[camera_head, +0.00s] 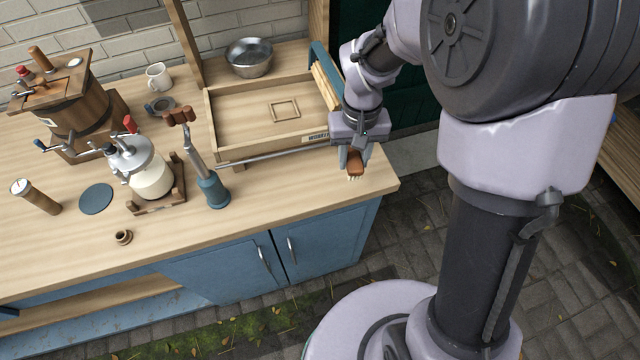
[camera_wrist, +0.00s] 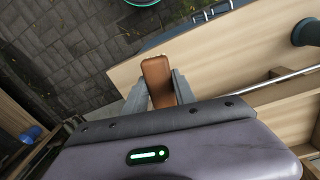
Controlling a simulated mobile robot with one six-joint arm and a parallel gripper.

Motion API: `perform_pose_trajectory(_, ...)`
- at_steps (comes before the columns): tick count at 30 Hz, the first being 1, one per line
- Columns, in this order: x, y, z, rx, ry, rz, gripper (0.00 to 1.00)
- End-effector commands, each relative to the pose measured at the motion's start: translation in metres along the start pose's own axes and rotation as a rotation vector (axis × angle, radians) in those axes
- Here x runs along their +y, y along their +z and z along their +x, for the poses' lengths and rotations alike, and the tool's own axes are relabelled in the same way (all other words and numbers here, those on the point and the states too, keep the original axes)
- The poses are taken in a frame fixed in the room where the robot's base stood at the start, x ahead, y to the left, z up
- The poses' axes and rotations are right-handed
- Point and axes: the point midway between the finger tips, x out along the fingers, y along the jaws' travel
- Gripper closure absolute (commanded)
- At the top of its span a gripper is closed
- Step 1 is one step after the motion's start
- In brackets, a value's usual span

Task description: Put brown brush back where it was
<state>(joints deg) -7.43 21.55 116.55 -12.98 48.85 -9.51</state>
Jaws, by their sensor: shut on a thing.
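The brown brush (camera_head: 354,163) is held in my gripper (camera_head: 356,160), with its pale bristles pointing down. It is over the right end of the wooden counter, in front of the tray's right corner; I cannot tell whether the bristles touch the counter. In the wrist view the brown brush (camera_wrist: 157,80) sits between the two grey fingers of my gripper (camera_wrist: 158,88). Its bristles are mostly hidden there.
A wooden tray (camera_head: 225,155) with a small square frame inside lies behind the gripper, a metal rod along its front. The counter's right edge is close.

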Motion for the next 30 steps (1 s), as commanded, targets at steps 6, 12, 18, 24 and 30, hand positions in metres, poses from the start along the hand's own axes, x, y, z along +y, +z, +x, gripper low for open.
perform_pose_trajectory(6, -0.055, 0.058, 0.015, -0.002, 0.001, -0.096, 1.0)
perform_pose_trajectory(12, -0.09, 0.125, 0.027, 0.002, 0.0, -0.182, 1.0)
perform_pose_trajectory(18, -0.095, 0.135, 0.035, 0.006, -0.002, -0.203, 1.0)
perform_pose_trajectory(24, -0.084, 0.068, 0.043, 0.006, -0.002, -0.2, 1.0)
perform_pose_trajectory(30, -0.075, 0.011, 0.048, 0.006, -0.002, -0.203, 1.0)
